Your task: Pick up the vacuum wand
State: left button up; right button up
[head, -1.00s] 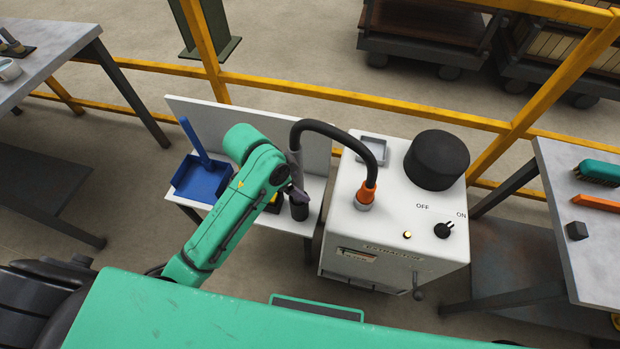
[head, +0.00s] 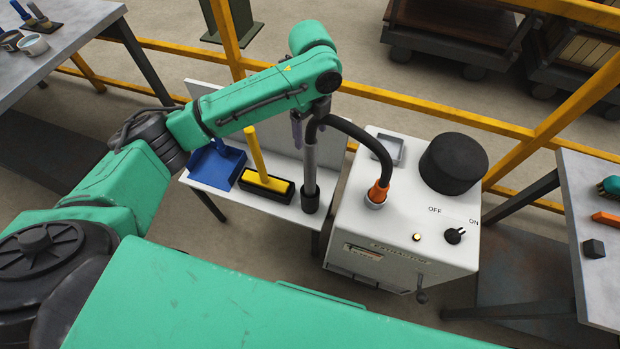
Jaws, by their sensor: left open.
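The vacuum wand (head: 310,160) is a grey tube. It stands upright with its lower end in a black cup (head: 310,199) on the white side shelf. A black hose (head: 357,134) bends from its top to an orange fitting (head: 378,193) on the white extractor box (head: 400,240). My left gripper (head: 304,126) is open at the wand's upper end, pointing down, with a finger showing just left of the tube. The arm above partly hides the wand's top, and whether the fingers touch it cannot be told. My right gripper is not in view.
A yellow-handled brush (head: 258,160) and a blue dustpan (head: 217,166) stand left of the wand on the shelf (head: 275,208). The extractor carries a black drum (head: 453,163) and a switch knob (head: 454,236). A yellow rail (head: 400,108) runs behind. Tables stand left and right.

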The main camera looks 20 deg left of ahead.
aim_at(310, 154)
pick_arm(q)
notch_tip(310, 154, down, 9)
jog(key=shift+a+f+p, duration=0.1)
jog(key=shift+p, duration=0.8)
jog(key=shift+f, duration=0.3)
jog(key=shift+r, duration=0.1)
grip_shut()
